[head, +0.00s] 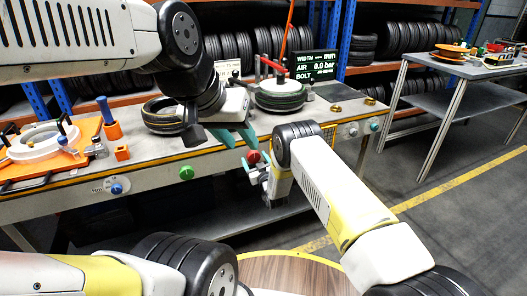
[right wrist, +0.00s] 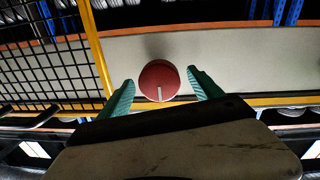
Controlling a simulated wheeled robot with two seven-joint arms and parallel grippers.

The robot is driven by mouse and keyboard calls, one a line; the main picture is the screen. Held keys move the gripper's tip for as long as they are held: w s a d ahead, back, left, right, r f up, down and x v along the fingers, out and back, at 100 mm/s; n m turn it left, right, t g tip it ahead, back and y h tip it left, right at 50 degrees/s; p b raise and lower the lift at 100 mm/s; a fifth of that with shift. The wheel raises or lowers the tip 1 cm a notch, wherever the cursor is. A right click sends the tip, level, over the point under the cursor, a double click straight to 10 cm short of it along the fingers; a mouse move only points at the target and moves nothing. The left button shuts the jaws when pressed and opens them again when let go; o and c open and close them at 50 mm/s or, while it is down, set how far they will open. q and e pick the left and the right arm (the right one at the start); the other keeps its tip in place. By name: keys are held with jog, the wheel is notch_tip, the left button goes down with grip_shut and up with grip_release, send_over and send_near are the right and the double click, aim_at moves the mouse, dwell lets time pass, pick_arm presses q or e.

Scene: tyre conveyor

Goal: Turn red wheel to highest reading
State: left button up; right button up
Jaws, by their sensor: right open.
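The red wheel (head: 253,157) is a small round knob on the front face of the conveyor bench. In the right wrist view the red wheel (right wrist: 159,75) shows a white mark at its lower edge. My right gripper (right wrist: 160,88) is open, with one teal finger on each side of the wheel and visible gaps between. In the head view my right gripper (head: 256,168) is at the wheel, partly hidden by its own arm. My left gripper (head: 235,138) hangs just above and left of the wheel, its teal fingers apart and empty. A display (head: 315,66) reads "AIR 0.0 bar".
Tyres (head: 280,95) lie on the bench top.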

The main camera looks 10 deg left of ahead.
jog(key=shift+c, duration=0.4)
jog(key=c, duration=1.3)
jog(key=shift+n, duration=0.9)
jog(key=o, duration=1.4)
jog(key=shift+s, duration=0.1)
jog(key=v, duration=0.7)
jog(key=shift+s+d, duration=0.25)
